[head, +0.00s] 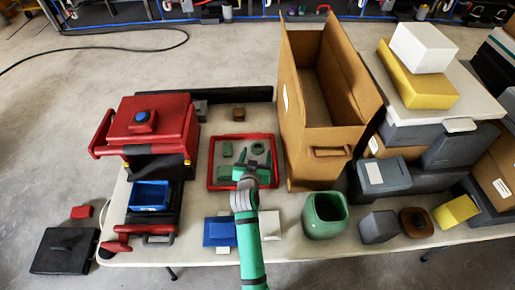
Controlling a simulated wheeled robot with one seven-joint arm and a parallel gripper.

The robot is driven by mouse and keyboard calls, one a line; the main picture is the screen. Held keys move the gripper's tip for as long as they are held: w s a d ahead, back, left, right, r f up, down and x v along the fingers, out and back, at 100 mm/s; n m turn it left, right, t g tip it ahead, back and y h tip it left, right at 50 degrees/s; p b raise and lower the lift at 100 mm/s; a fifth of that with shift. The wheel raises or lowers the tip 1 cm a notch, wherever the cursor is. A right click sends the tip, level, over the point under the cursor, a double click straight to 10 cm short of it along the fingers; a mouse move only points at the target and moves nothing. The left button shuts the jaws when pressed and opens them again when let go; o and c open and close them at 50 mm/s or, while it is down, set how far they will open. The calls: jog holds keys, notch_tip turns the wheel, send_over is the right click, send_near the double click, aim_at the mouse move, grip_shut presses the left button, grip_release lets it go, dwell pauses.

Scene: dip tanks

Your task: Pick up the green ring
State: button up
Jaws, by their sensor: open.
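A small green ring (258,148) lies inside a red-rimmed square tray (211,160) on the table. My green arm reaches in from the front, and my gripper (255,158) is over the tray. The gripper is open, its fingers pointing away from me toward the ring. The ring shows just beyond and between the fingertips; whether they touch it or how high they are above it, I cannot tell. Another small green piece (227,149) lies in the tray's left part, and a further green piece (225,172) is nearer the front, beside the gripper.
A tall open cardboard box (335,158) stands right of the tray. A red case (150,120) and a blue bin (150,194) are at left. A green pot (325,216) and a blue block (219,231) are in front. A brown block (239,114) sits behind the tray.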

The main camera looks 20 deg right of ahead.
aim_at(258, 145)
jog(key=shift+x, duration=1.55)
jog(key=shift+a, duration=0.1)
jog(key=c, duration=1.1)
jog(key=shift+c, duration=0.2)
